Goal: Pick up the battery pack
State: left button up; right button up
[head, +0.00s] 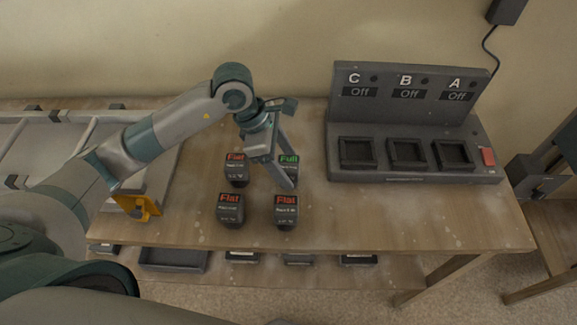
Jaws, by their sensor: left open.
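Dark battery packs stand on the wooden table. The one marked "Full" in green (289,161) is at the back right of the group, partly hidden behind my left gripper (286,174). Three are marked "Flat" in red: one at back left (236,170), one at front left (230,209) and one at front right (286,211). My left gripper is open and points down among the packs, its fingers overlapping the "Full" pack in the picture. I cannot tell whether it touches any pack. My right gripper is not in view.
A dark charger (416,173) with three empty-looking bays, signed C, B and A, all "Off", stands at right with a red switch (488,157). A grey tray frame (160,180) and a yellow piece (138,205) are at left. The table front right is clear.

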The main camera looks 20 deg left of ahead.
pick_arm(q)
jog(key=shift+x, duration=0.9)
jog(key=shift+r, duration=0.1)
jog(key=c, duration=1.4)
jog(key=shift+r, duration=0.1)
